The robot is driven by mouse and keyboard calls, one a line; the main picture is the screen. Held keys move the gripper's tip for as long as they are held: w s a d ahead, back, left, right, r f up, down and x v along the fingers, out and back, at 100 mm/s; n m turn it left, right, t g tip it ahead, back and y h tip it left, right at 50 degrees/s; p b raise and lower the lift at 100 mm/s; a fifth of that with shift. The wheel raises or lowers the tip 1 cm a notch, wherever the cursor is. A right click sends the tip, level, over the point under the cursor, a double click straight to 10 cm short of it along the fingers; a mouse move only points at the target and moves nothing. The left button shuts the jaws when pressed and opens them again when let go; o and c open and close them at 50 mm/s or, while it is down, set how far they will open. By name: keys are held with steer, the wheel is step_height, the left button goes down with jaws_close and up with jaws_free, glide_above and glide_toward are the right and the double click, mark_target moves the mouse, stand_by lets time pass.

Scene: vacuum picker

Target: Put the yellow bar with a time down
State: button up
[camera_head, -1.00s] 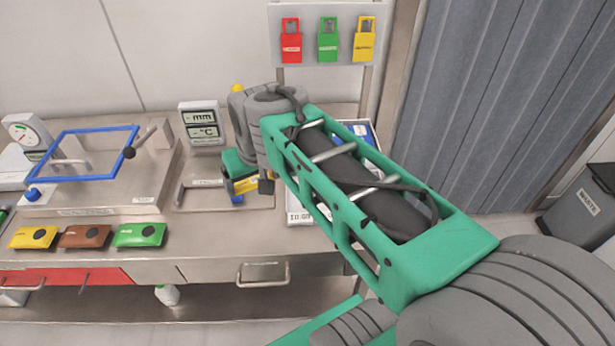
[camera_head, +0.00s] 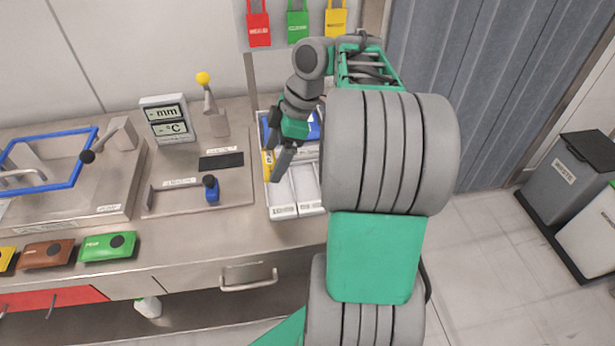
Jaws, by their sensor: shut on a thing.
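My gripper (camera_head: 276,158) hangs over the left part of a white, divided tray (camera_head: 284,211) on the bench. It is shut on the yellow bar (camera_head: 267,164). I cannot tell whether the bar touches the tray. The tray's near compartments look empty. My arm covers its right side.
Left of the tray is a metal plate (camera_head: 232,190) with a blue-knobbed stop (camera_head: 211,189) and a yellow-knobbed lever (camera_head: 209,96). A display (camera_head: 167,120) stands behind it. A green pouch (camera_head: 108,247) lies near the front edge. A waste bin (camera_head: 568,180) stands on the floor at right.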

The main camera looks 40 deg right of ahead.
glide_above(304, 183)
steer(key=f, duration=0.5)
steer(key=shift+s+a+f, duration=0.2)
steer(key=shift+a+f, duration=0.05)
steer(key=shift+a, duration=0.1)
steer(key=f, duration=0.1)
steer(key=d+f, duration=0.1)
steer(key=f, duration=0.2)
steer(key=shift+s+d+f, duration=0.15)
steer(key=shift+d+f, duration=0.25)
steer(key=shift+f+b, duration=0.35)
steer(key=o, duration=1.2)
steer(key=shift+r, duration=0.1)
